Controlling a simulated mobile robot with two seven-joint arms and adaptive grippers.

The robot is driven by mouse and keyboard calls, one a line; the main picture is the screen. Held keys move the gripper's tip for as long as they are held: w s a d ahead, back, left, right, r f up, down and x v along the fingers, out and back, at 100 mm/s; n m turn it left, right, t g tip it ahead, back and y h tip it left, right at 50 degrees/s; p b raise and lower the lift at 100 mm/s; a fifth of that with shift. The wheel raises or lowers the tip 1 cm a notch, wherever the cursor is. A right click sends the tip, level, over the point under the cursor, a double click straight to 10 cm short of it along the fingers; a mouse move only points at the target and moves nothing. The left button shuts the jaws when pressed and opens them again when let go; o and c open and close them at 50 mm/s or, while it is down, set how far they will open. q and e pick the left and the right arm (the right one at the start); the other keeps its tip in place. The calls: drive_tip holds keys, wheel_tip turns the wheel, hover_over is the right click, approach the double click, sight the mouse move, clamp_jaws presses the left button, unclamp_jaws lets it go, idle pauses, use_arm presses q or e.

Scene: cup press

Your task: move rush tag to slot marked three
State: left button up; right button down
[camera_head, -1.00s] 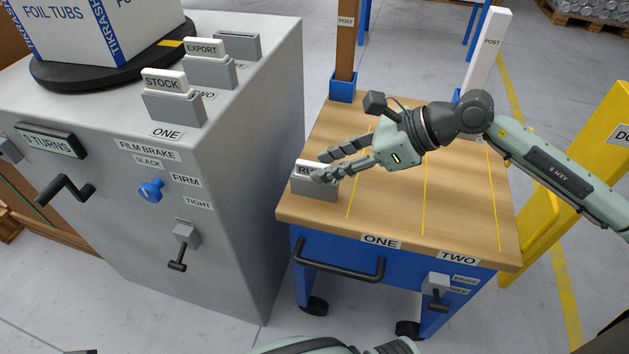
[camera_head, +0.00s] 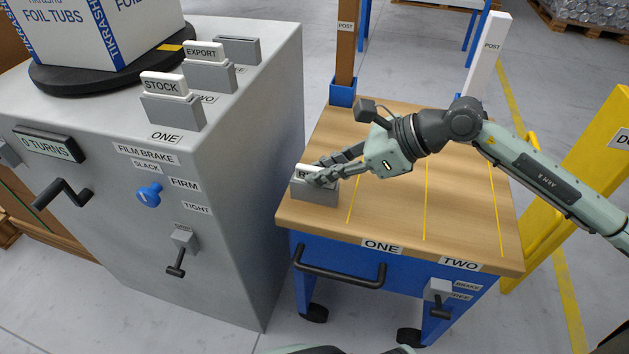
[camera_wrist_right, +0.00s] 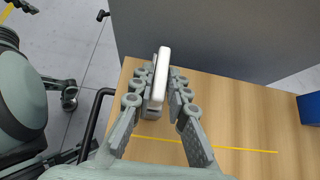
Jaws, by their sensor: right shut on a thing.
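The rush tag (camera_head: 300,171) is white and stands in a grey holder (camera_head: 314,192) at the near left corner of the wooden cart top. Its lettering is mostly covered by my fingers. My right gripper (camera_head: 318,176) is shut on the tag. In the right wrist view the white tag (camera_wrist_right: 161,75) is between the fingers, with the holder (camera_wrist_right: 150,118) beneath. My left gripper is not in view.
The stock tag (camera_head: 163,85) stands in slot one and the export tag (camera_head: 203,52) in slot two. A turntable (camera_head: 100,75) with a large box is beside them. Two posts (camera_head: 346,40) (camera_head: 487,50) rise at the cart's back. The cart top's middle is clear.

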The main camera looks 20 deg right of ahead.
drive_tip(key=shift+r, duration=0.65)
idle(0.5)
drive_tip(key=shift+r+p, duration=0.1)
drive_tip(key=shift+p, duration=0.2)
drive_tip(key=shift+r+p, duration=1.5)
drive_tip(key=shift+r, duration=1.1)
